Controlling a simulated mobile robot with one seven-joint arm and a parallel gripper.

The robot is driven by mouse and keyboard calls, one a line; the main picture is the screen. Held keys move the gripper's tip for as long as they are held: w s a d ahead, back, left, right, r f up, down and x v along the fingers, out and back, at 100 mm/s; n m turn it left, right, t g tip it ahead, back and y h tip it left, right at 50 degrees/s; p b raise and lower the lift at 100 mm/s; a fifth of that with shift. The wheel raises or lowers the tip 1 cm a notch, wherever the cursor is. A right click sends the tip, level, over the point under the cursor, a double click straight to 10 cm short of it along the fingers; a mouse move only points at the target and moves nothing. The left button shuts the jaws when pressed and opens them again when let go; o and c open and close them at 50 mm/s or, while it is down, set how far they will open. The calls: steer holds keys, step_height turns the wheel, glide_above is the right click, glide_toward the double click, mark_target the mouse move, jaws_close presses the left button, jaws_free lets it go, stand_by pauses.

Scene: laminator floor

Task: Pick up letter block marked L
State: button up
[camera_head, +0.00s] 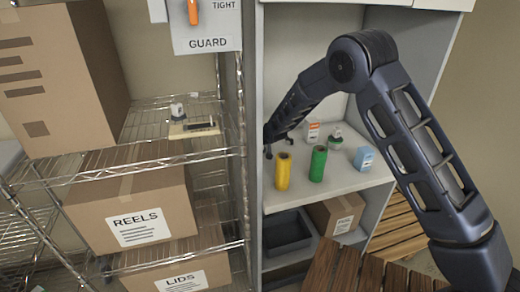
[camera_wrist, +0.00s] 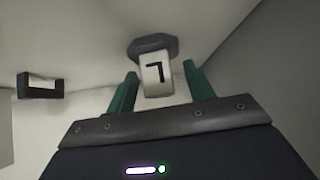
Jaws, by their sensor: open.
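In the wrist view a pale block (camera_wrist: 155,75) carries a dark L-shaped mark that appears turned around. A dark faceted piece (camera_wrist: 152,44) adjoins its upper end. My gripper (camera_wrist: 160,70) is open, with one green finger on each side of the block's lower part. I cannot tell whether either finger touches it. In the head view my gripper (camera_head: 278,147) reaches into the cabinet at the left of its shelf. I cannot make out the marked block in that view.
On the cabinet shelf (camera_head: 345,190) stand a yellow cylinder (camera_head: 283,171), a green cylinder (camera_head: 318,163), a blue-and-white box (camera_head: 364,158), an orange-and-white box (camera_head: 313,132) and a white-and-green item (camera_head: 336,138). The cabinet's left wall (camera_head: 251,90) is close to my gripper. A dark-framed item (camera_wrist: 40,85) lies left in the wrist view.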

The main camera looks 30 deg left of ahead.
jaws_close()
steer(key=shift+r, duration=0.1)
